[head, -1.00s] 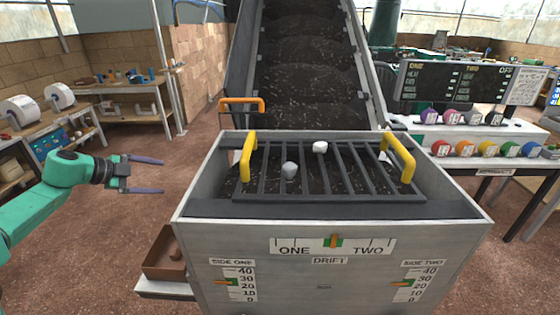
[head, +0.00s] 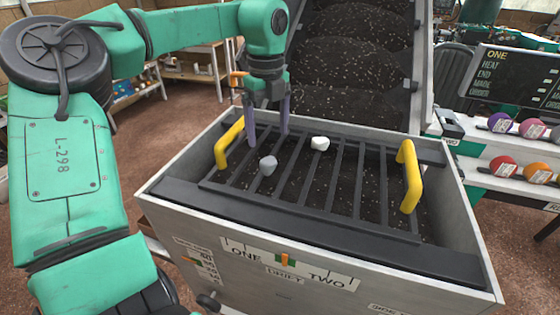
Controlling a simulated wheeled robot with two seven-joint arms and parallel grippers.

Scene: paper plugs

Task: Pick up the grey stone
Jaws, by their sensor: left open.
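The grey stone (head: 268,165) rests on the dark bar grate (head: 330,205) over the grey bin, toward the grate's left side. My left gripper (head: 268,140) points down with its two purple fingers apart. It is open and empty. In the picture its fingertips are just above and behind the stone, near the left yellow handle; I cannot tell how high above the grate they are. A white stone (head: 320,143) lies on the grate to the right of the gripper. My right gripper is out of view.
Yellow handles stand at the left (head: 229,143) and right (head: 408,177) of the grate, beside the bin's raised walls. A conveyor (head: 345,60) with dark soil rises behind the bin. Shelves with coloured balls (head: 502,165) stand at the right.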

